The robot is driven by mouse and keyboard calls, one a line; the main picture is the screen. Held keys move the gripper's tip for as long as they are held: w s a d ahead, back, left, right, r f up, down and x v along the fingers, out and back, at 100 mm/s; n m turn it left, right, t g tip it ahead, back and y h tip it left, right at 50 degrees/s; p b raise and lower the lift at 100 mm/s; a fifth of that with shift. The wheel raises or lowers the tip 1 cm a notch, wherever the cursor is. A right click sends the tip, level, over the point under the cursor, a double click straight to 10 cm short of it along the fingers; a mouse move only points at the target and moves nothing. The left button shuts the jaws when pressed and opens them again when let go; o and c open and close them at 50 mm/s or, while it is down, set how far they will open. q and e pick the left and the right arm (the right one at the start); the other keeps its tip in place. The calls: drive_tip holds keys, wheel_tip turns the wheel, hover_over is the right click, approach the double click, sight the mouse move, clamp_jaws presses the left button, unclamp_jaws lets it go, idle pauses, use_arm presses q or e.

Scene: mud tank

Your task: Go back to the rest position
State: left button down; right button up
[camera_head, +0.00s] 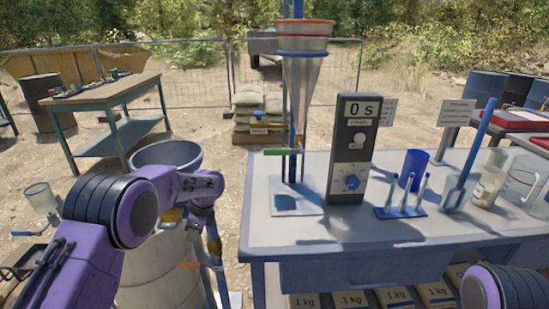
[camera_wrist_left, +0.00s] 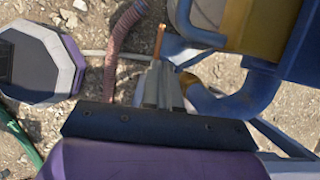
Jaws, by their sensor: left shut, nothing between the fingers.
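My left arm (camera_head: 130,210) comes in from the left and bends over the side of a large grey tank (camera_head: 165,270). Its wrist (camera_head: 205,188) points down between the tank and the white table. My left gripper (camera_wrist_left: 160,85) shows in the left wrist view with its grey fingers together and nothing between them. In that view it is beside a blue frame and pipe (camera_wrist_left: 210,100), with an orange-tipped rod (camera_wrist_left: 160,40) beyond the fingers; contact cannot be told. Part of my right arm (camera_head: 500,290) shows at the bottom right; its gripper is out of view.
The white table (camera_head: 290,235) bears a funnel (camera_head: 303,75) on a stand, a timer box (camera_head: 352,150), a blue cup (camera_head: 413,168) and beakers. A green workbench (camera_head: 110,95) stands at the back left. Open ground lies between it and the sandbags (camera_head: 258,115).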

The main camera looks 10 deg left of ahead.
use_arm(q)
drive_tip(key=w+d+f+n+t+h, duration=0.3)
drive_tip(key=d+f+n+t, duration=0.1)
drive_tip(key=d+f+n, duration=0.15)
drive_tip(key=s+d+f+n+t, duration=0.2)
drive_tip(key=s+f+n+t, duration=0.1)
drive_tip(key=s+f+n, duration=0.6)
drive_tip(key=s+a+f+n+g+y, duration=0.1)
drive_tip(key=s+f+n, duration=0.2)
drive_tip(key=s, duration=1.3)
drive_tip(key=s+a+f+n+g+y, duration=0.1)
drive_tip(key=s+f+n, duration=0.3)
drive_tip(key=s, duration=1.3)
drive_tip(key=shift+f+g, duration=0.15)
drive_tip(key=shift+g, duration=0.25)
drive_tip(key=shift+s+d, duration=0.1)
